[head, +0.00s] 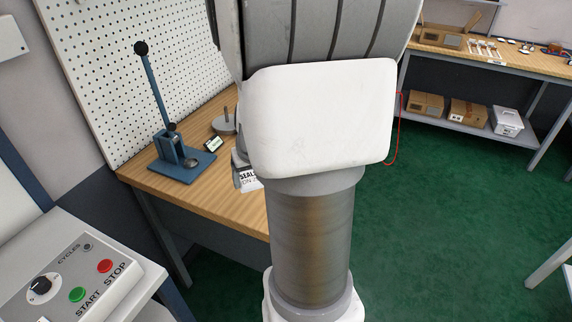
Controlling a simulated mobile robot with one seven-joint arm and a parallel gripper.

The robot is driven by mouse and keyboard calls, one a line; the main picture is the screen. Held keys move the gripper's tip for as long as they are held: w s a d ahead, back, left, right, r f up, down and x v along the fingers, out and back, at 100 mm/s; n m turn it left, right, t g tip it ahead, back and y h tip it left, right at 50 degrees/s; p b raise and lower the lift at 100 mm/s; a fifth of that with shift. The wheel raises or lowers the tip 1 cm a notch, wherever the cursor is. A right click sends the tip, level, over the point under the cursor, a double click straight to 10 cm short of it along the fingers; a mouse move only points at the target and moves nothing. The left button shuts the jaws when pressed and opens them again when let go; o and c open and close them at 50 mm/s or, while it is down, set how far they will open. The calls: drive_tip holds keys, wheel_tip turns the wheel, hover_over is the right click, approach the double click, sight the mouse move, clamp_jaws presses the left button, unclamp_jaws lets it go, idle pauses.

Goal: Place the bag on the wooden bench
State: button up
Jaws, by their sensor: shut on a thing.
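A wooden bench (228,205) with a light wood top and grey frame stands left of centre, against a white pegboard. My own arm fills the middle of the head view and covers the bench's right part. My gripper is not in view, and I cannot see what it holds. I cannot make out a bag. A partly hidden item with a white label (248,180) lettered "SEAL" stands on the bench beside my arm.
A control panel (75,275) is at lower left. A second wood-topped bench (490,52) stands far right. Green floor lies clear between.

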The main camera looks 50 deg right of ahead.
drive_tip(key=shift+s+d, duration=0.45)
drive_tip(key=shift+d, duration=0.25)
drive_tip(key=shift+w+f, duration=0.2)
drive_tip(key=shift+f, duration=0.05)
hover_over(238, 193)
wheel_tip(238, 193, down, 7)
drive_tip(key=shift+w+d+r+b, duration=0.1)
drive_tip(key=shift+r+b, duration=0.1)
drive_tip(key=shift+b, duration=0.25)
drive_tip(key=shift+f+b, duration=0.35)
drive_tip(key=shift+f, duration=1.6)
drive_tip(key=shift+f, duration=0.15)
drive_tip(key=o, duration=1.3)
